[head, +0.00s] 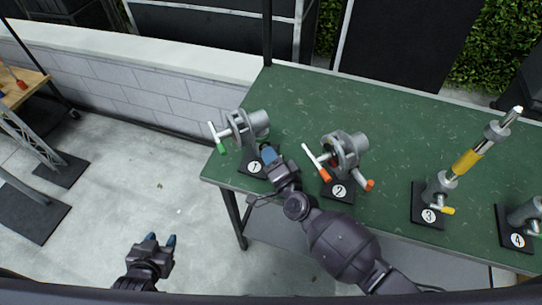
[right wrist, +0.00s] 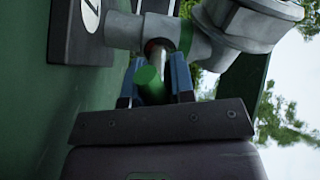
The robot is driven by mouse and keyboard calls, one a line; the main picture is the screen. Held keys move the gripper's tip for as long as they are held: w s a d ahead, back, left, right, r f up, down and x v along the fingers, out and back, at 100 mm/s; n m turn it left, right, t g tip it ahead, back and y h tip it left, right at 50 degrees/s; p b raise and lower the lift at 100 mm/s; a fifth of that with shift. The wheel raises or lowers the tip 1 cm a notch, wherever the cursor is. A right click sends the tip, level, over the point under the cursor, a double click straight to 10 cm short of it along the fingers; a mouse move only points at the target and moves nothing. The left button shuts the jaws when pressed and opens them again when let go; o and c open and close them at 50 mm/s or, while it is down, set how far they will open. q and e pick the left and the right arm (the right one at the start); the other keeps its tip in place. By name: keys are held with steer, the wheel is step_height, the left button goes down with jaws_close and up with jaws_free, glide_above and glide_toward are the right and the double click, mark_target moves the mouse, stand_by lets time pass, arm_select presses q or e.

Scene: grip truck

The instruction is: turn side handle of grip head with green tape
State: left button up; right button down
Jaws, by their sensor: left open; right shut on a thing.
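The grip head with green tape (head: 240,128) is a grey metal clamp on the black base marked 1, at the left end of the green table. Its pale T-handle with a green end points left in the head view. My right gripper (head: 269,155) is at the near right side of this head. In the right wrist view its blue fingers (right wrist: 156,78) are shut on the side handle (right wrist: 150,84), a short rod with a green end. In the head view this handle is hidden by the gripper. My left gripper (head: 160,241) is open and empty above the floor, away from the table.
A grip head with orange tape (head: 345,150) stands on base 2, just right of my right gripper. Base 3 holds a head with a yellow-banded pole (head: 468,162), and base 4 (head: 517,228) is at the right edge. The green table's (head: 390,115) back middle is clear.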

steer(key=shift+w, duration=0.1)
stand_by(0.7)
steer(key=c, duration=1)
jaws_free()
steer(key=shift+o, duration=0.2)
steer(key=v, duration=1.1)
steer(key=shift+b, duration=0.35)
